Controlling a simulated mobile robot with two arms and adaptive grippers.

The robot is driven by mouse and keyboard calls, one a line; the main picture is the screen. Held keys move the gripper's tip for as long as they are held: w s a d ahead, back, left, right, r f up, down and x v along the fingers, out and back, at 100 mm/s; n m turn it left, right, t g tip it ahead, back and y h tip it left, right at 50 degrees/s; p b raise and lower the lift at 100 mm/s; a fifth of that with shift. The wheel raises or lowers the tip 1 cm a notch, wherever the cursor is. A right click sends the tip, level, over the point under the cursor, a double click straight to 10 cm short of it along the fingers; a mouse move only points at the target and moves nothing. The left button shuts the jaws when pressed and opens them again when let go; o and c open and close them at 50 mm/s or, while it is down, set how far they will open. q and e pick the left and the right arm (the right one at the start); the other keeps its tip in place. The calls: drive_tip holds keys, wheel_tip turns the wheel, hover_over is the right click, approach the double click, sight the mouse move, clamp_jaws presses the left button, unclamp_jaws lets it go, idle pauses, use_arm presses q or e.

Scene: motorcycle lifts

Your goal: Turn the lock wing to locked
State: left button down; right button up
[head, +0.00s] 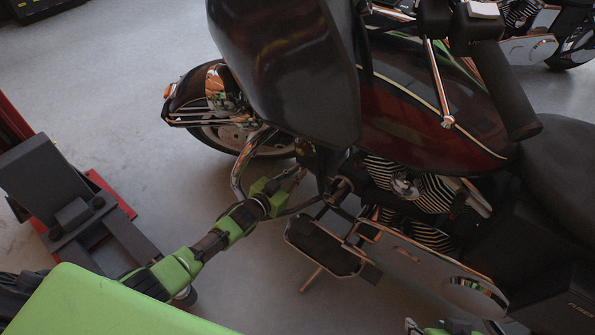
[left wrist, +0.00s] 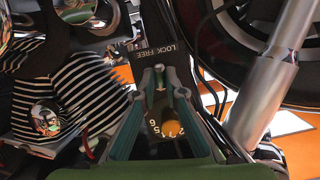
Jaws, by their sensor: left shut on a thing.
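My left gripper (head: 290,178) reaches in from the left, low beside the motorcycle's front frame. In the left wrist view its fingers (left wrist: 165,75) come together just below a black plate marked LOCK and FREE (left wrist: 150,54). They are shut on the lock wing, which is mostly hidden between the fingertips, so its angle cannot be read. An orange round part (left wrist: 171,129) beside a row of white numbers shows between the fingers, nearer the palm. My right gripper (head: 436,329) shows only partly at the bottom edge of the head view; its jaws cannot be made out.
The dark red motorcycle (head: 420,125) fills the middle and right, with a chrome tube (head: 243,165) close by my left gripper and a footboard (head: 322,247) to its right. A red and grey lift part (head: 75,205) stands at left.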

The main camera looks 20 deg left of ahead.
use_arm(q)
drive_tip(key=shift+a+f+n+h, duration=0.1)
drive_tip(key=shift+n+h, duration=0.2)
drive_tip(key=shift+n, duration=0.2)
use_arm(e)
drive_tip(key=shift+s+d+f, duration=0.1)
drive_tip(key=shift+s, duration=0.2)
use_arm(q)
drive_tip(key=c, duration=2.1)
unclamp_jaws()
drive_tip(key=shift+s, duration=0.1)
use_arm(e)
drive_tip(key=shift+s, duration=0.1)
use_arm(q)
drive_tip(key=v, duration=1.2)
